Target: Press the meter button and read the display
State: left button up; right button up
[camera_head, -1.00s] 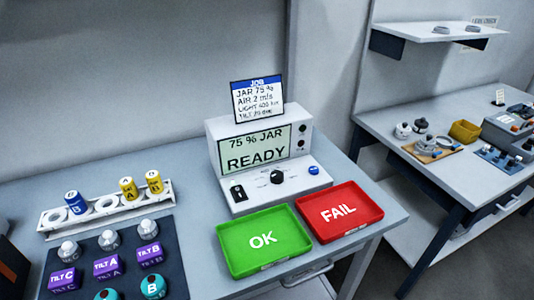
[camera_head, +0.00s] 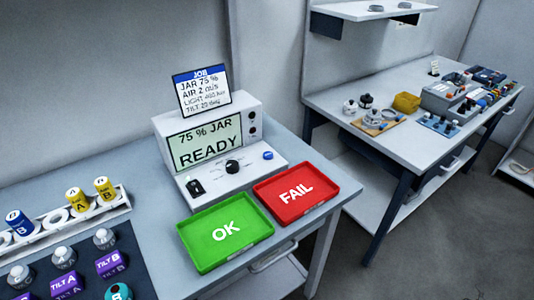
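The white meter (camera_head: 224,174) stands at the back of the near bench. Its display (camera_head: 205,146) reads "75 % JAR READY". A blue button (camera_head: 268,155) sits at the right of its sloped front panel, with a black knob (camera_head: 232,167) in the middle and a dark switch or socket (camera_head: 194,187) at the left. A job card (camera_head: 202,90) on top reads JAR 75 %, AIR 2 m/s, and light and tilt lines that are hard to read. Neither of my grippers is in view, and nothing covers the button.
A green OK tray (camera_head: 205,253) and a red FAIL tray (camera_head: 321,190) lie before the meter. A white rack (camera_head: 117,207) with blue and yellow jars and a dark mat (camera_head: 130,248) with several sensors are at left. A second bench (camera_head: 345,104) stands at right, across a floor gap.

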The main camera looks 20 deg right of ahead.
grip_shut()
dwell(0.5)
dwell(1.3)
